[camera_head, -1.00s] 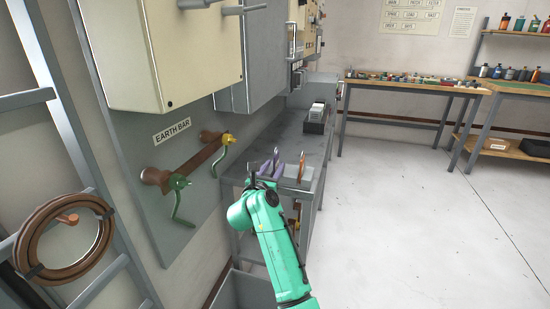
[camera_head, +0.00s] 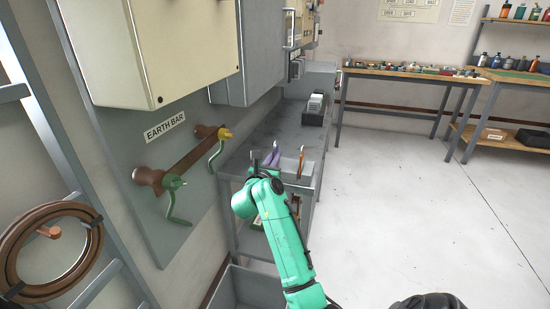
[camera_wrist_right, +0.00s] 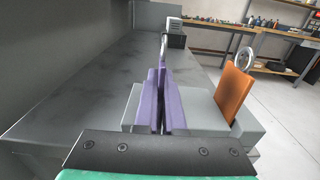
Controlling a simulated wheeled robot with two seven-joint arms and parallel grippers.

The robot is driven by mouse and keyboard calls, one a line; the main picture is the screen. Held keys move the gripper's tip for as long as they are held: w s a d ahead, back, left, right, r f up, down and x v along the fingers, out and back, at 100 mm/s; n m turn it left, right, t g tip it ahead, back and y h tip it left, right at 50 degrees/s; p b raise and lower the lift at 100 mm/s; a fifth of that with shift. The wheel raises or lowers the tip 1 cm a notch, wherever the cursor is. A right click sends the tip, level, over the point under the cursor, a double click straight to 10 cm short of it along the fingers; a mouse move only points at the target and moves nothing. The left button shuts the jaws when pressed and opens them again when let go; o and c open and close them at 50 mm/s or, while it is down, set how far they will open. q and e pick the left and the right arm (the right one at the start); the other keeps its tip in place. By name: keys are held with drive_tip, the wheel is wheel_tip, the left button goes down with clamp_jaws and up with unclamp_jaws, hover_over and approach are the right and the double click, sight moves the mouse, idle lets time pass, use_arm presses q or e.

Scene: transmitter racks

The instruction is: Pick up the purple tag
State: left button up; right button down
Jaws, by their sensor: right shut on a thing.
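The purple tag (camera_wrist_right: 150,102) stands upright at a grey holder (camera_wrist_right: 200,104), with a metal ring above it. It also shows in the head view (camera_head: 271,160), partly hidden by my gripper. My right gripper (camera_head: 266,162) reaches the holder from the front and is shut on the purple tag. In the wrist view its dark palm fills the bottom edge, and the fingers are hard to tell apart from the tag. An orange tag (camera_wrist_right: 236,94) with a ring stands upright just to the right, apart from my gripper. My left gripper is not in view.
The holder sits on the near end of a grey bench (camera_head: 300,138). A dark tray with light items (camera_head: 315,109) is farther back. The floor on the right (camera_head: 420,200) is clear.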

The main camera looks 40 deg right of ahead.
wheel_tip(320, 180, up, 20)
drive_tip(key=p, duration=0.2)
drive_tip(key=shift+f, duration=0.25)
